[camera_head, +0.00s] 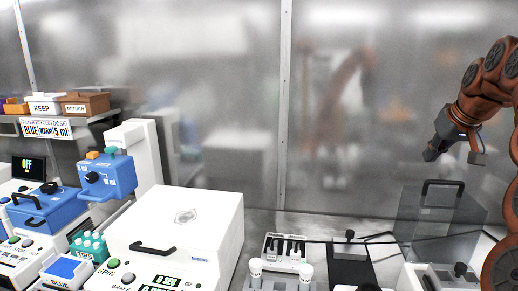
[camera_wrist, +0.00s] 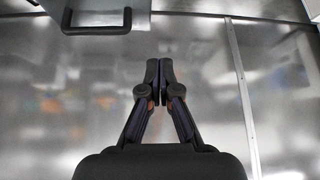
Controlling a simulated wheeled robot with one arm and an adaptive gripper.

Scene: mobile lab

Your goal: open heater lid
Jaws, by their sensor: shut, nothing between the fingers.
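A blue lid with a black handle (camera_head: 40,207) sits on a white unit at the far left in the head view, below a small display reading OFF (camera_head: 28,168). It looks closed, and I take it to be the heater lid, though no heater label is readable. My gripper (camera_head: 432,154) is at the upper right, far from that lid, raised above the bench. In the wrist view my gripper (camera_wrist: 158,72) has its fingers together with nothing between them. The blue lid is not in the wrist view.
A white centrifuge (camera_head: 180,225) with a closed lid stands between. A clear box (camera_head: 440,222) with a black handle stands below my gripper; a similar handle (camera_wrist: 96,28) shows in the wrist view. A blue pipette-like unit (camera_head: 105,178) and a green tip rack (camera_head: 88,246) stand near the blue lid.

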